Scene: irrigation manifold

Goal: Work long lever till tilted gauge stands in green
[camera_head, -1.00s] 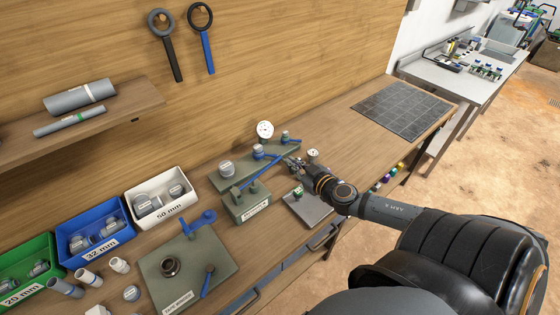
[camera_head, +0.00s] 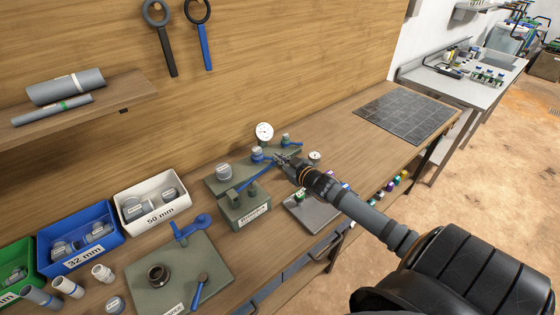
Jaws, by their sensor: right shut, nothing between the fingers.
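A green-grey manifold plate (camera_head: 222,184) on the bench carries grey-capped fittings and blue levers. The long blue lever (camera_head: 252,179) slants up to the right, above a green-grey labelled box (camera_head: 234,215). A white round gauge (camera_head: 264,132) stands at the back of the plate. A smaller white gauge (camera_head: 315,156) sits to the right, just beyond my right gripper. Both dials are too small to read. My right gripper (camera_head: 279,159) is shut and empty at the lever's upper right end. I cannot tell whether it touches the lever. My left gripper is out of view.
A shorter blue lever (camera_head: 292,144) lies behind the gripper. A grey tray (camera_head: 304,217) lies under my right arm. Bins, including a white one (camera_head: 155,221), and a green-grey plate with fittings (camera_head: 150,290) stand left. Bench space near the dark tiled mat (camera_head: 405,112) is clear.

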